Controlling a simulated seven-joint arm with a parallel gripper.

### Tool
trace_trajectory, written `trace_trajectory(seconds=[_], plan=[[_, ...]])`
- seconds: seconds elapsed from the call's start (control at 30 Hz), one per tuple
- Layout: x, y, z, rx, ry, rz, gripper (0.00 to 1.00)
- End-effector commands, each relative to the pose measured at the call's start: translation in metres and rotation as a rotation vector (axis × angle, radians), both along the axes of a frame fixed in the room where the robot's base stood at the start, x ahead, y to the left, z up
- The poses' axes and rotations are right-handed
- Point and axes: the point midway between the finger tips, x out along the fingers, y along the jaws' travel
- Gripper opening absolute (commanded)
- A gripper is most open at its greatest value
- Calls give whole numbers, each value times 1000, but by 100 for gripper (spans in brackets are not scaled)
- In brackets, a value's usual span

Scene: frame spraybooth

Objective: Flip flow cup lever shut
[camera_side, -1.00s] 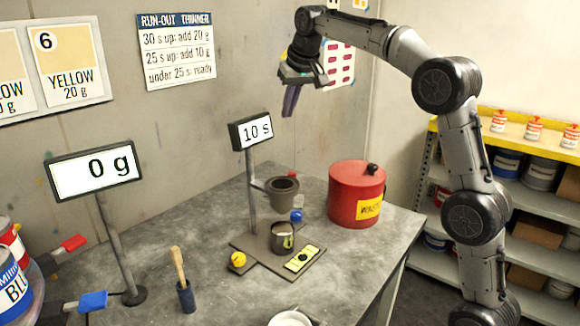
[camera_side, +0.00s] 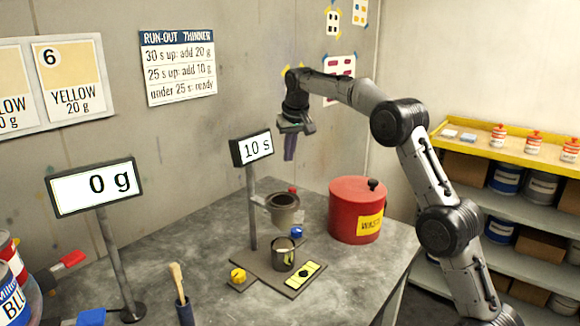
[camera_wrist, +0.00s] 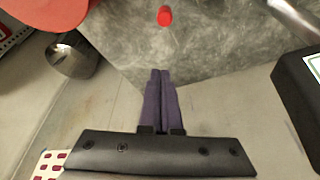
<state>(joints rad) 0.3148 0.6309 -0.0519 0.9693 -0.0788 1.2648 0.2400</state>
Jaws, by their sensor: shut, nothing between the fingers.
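The grey flow cup (camera_side: 284,212) hangs on its stand above the bench in the side view. I cannot make out its lever clearly. A small red knob (camera_side: 292,190) shows just behind the cup, and a red knob is also at the top of the wrist view (camera_wrist: 165,16); I cannot tell whether it belongs to the lever. A small dark can (camera_side: 283,257) stands below the cup. My gripper (camera_side: 289,158) points down above and behind the cup, apart from it. Its purple fingers are together and empty in the wrist view (camera_wrist: 160,75).
The red waste can (camera_side: 345,215) stands right of the cup. A second display (camera_side: 95,187) reads 0 g.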

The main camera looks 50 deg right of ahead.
Motion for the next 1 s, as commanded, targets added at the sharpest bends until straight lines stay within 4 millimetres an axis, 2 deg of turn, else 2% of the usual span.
trace_trajectory(seconds=[0.47, 0.7, 1.0], plan=[[25, -15, -86, 1, 4, 0, 0], [3, -2, -85, 0, 1, 0, 0], [-9, 5, -85, 0, 0, 0, 0]])
